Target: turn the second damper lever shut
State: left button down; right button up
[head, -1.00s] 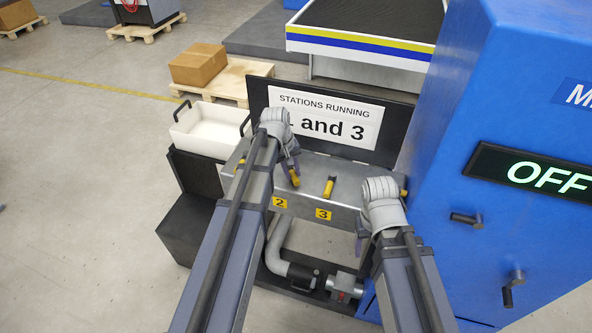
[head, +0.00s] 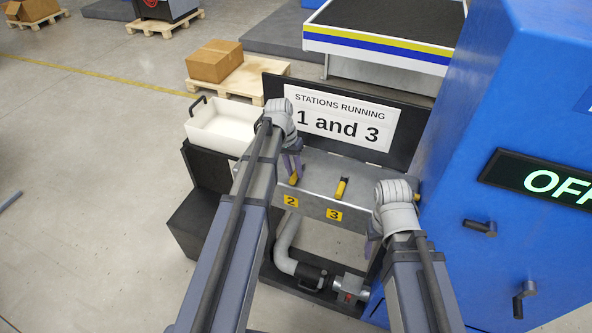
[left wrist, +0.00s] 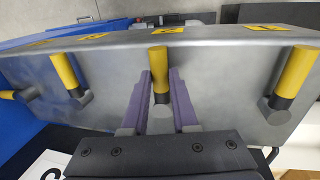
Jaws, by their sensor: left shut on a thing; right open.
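The second damper lever has a yellow grip (head: 293,180) and stands above the yellow "2" label (head: 291,201) on the grey metal fixture (head: 318,178). My left gripper (head: 292,165) is shut on this lever. In the left wrist view its purple fingers (left wrist: 160,90) lie on both sides of the yellow-and-grey lever (left wrist: 160,65), which points straight towards its label. The third lever (head: 342,187) stands to the right in the head view, above the "3" label (head: 335,215). My right gripper (head: 371,250) is open and empty, low at the fixture's right, partly hidden by its arm.
A sign (head: 345,122) behind the levers reads "STATIONS RUNNING 1 and 3". The blue cabinet (head: 450,150) with an "OFF" display closes the right side. A white bin (head: 222,128) stands left.

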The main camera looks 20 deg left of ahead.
dwell(0.5)
pick_arm(q)
jog(key=c, duration=0.7)
grip_release()
jog(key=shift+r, duration=0.1)
jog(key=r+p, duration=0.2)
jog(key=a+r+p, duration=0.1)
jog(key=r+p, duration=0.4)
jog(key=shift+a+r+p, duration=0.25)
jog(key=shift+a+p, duration=0.1)
